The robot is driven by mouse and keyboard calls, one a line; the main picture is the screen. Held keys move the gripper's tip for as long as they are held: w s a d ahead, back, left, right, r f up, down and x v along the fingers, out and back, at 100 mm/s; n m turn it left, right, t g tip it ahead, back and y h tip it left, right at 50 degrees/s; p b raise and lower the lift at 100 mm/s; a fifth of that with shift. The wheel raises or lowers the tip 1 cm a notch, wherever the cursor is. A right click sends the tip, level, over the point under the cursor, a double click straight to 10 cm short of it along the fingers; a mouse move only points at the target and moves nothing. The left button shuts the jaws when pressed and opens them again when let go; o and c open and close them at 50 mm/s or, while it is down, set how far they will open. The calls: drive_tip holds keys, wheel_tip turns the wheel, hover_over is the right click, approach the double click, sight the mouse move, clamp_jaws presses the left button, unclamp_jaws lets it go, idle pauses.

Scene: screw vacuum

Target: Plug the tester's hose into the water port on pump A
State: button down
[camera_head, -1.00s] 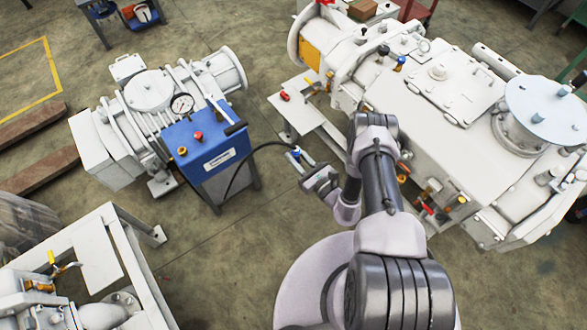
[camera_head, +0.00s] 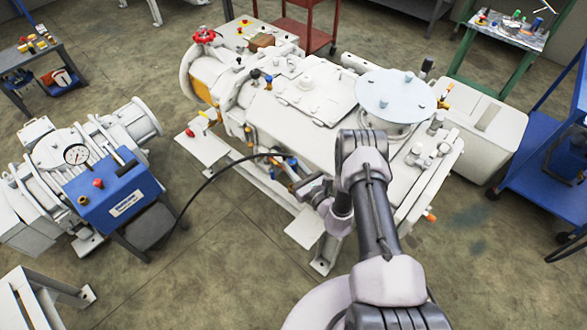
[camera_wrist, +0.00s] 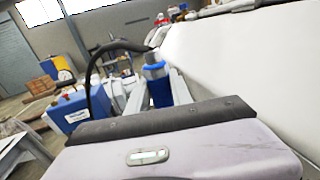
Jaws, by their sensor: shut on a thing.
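The tester (camera_head: 112,200) is a blue box with red and yellow knobs at the left, close to a round gauge. Its black hose (camera_head: 205,185) arcs right to my gripper (camera_head: 298,178). My gripper is shut on the hose's plug (camera_wrist: 158,82), a blue and grey fitting standing up beyond the wrist housing in the wrist view. The fingers are mostly hidden there. A large white pump (camera_head: 310,95) stands just beyond my gripper, with small fittings along its near side. I cannot read which pump is A or make out its water port. The plug looks clear of the pump.
A smaller white pump (camera_head: 125,130) stands behind the tester. A white frame (camera_head: 45,300) is at the lower left. A blue cart (camera_head: 545,185) is at the right, and a green-legged bench (camera_head: 510,35) at the back right. The floor between tester and large pump is open.

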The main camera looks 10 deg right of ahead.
drive_tip(key=shift+a, duration=0.15)
wheel_tip(320, 180, down, 6)
drive_tip(key=b, duration=0.5)
drive_tip(key=shift+b, duration=0.4)
drive_tip(key=shift+r, duration=0.1)
drive_tip(key=shift+b, duration=0.35)
idle(0.9)
drive_tip(key=shift+f+b, duration=0.45)
drive_tip(key=shift+f, duration=0.05)
drive_tip(key=shift+f+b, duration=0.6)
drive_tip(key=shift+f, duration=0.05)
drive_tip(key=shift+r, duration=0.1)
